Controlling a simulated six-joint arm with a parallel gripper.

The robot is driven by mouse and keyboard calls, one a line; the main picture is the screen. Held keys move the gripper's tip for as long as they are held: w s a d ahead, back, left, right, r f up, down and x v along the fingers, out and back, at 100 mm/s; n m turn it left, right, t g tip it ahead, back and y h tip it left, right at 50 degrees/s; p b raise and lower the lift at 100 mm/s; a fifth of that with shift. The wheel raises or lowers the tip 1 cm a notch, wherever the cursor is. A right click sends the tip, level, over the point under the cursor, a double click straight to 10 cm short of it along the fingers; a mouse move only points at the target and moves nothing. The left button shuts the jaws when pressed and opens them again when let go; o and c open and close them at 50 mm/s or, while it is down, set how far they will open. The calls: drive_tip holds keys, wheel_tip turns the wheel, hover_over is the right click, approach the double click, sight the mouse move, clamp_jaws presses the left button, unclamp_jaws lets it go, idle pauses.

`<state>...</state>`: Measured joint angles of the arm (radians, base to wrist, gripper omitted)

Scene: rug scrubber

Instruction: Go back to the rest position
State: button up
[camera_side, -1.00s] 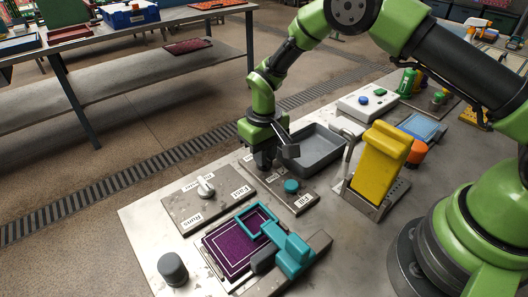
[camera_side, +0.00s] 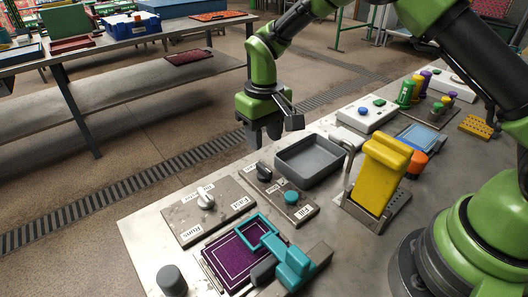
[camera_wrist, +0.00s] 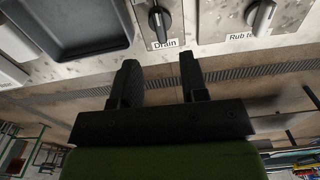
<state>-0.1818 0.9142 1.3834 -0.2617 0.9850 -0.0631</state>
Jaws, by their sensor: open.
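My gripper (camera_side: 262,131) hangs in the air above the back edge of the bench in the side view, beyond the grey tray. It is open and empty. In the wrist view its two dark fingers (camera_wrist: 157,80) stand apart with nothing between them. The black knob (camera_side: 264,171) on the middle panel lies below the gripper, clear of it. The same knob, labelled "Drain", shows in the wrist view (camera_wrist: 160,22). The white knob (camera_side: 206,199) on the left panel also shows in the wrist view (camera_wrist: 261,14).
The grey tray (camera_side: 311,178) and yellow upright block (camera_side: 381,170) stand right of the panels. A purple rug (camera_side: 234,260) with a teal frame lies at the front. A dark grey cylinder (camera_side: 171,279) stands at the near left corner. Space above the bench's back edge is clear.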

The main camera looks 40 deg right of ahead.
drive_tip(key=shift+r, duration=1.05)
drive_tip(key=s+d+r+m+t+y, duration=0.1)
drive_tip(key=s+r+t, duration=0.1)
drive_tip(key=s+r, duration=0.45)
drive_tip(key=s+d+r+m+t, duration=0.1)
drive_tip(key=s+d+r, duration=0.15)
drive_tip(key=r, duration=0.65)
drive_tip(key=s+r+m+t+y, duration=0.1)
drive_tip(key=s+r+t, duration=0.2)
drive_tip(key=s, duration=1.1)
drive_tip(key=shift+s+d+m+t, duration=0.35)
drive_tip(key=shift+d+m+t, duration=0.05)
drive_tip(key=shift+t, duration=0.2)
drive_tip(key=shift+c, duration=0.4)
